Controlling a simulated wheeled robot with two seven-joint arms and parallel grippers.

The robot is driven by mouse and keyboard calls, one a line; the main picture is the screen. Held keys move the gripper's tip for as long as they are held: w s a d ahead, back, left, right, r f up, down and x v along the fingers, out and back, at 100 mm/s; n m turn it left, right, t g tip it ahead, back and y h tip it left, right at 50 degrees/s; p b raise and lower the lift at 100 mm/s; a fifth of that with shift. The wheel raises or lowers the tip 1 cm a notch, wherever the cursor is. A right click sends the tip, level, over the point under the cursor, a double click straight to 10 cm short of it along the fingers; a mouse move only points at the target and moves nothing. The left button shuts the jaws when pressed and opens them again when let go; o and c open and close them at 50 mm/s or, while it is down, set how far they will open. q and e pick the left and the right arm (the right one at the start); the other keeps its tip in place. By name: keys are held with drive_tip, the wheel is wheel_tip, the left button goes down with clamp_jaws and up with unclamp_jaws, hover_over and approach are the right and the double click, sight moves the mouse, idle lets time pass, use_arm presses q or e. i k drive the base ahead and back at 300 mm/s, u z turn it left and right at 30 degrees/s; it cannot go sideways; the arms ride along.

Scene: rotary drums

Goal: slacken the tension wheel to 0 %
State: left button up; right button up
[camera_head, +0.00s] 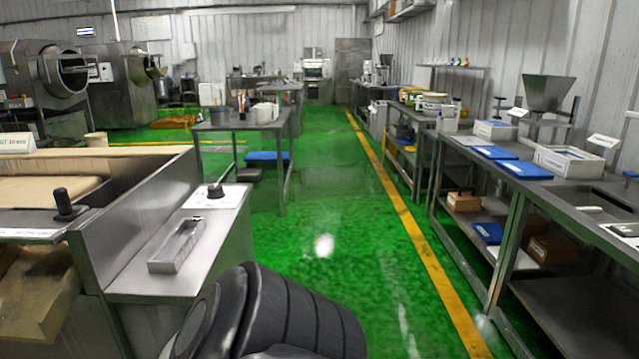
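No part in view is clearly readable as the tension wheel. A machine with a beige belt (45,192) stands at the left. A black upright knob (67,205) sits on its near metal rail, beside a white label strip. A small black round knob (216,191) sits on a white plate (232,201) on the steel side shelf. The print on the plate is too small to read. Neither gripper shows. A dark, ribbed arm part of mine fills the bottom middle and covers part of the floor near the shelf.
An empty shallow metal tray (177,246) lies on the side shelf. A green floor aisle with a yellow line (415,235) runs clear down the middle. A long workbench (505,190) with blue trays and a hopper stands right. A steel table (240,122) stands beyond the machine.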

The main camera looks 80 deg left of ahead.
sight(214, 192)
drive_tip(key=i, duration=0.2)
drive_tip(key=u, duration=2.35)
drive_tip(key=i, duration=3.2)
drive_tip(key=u, duration=3.75)
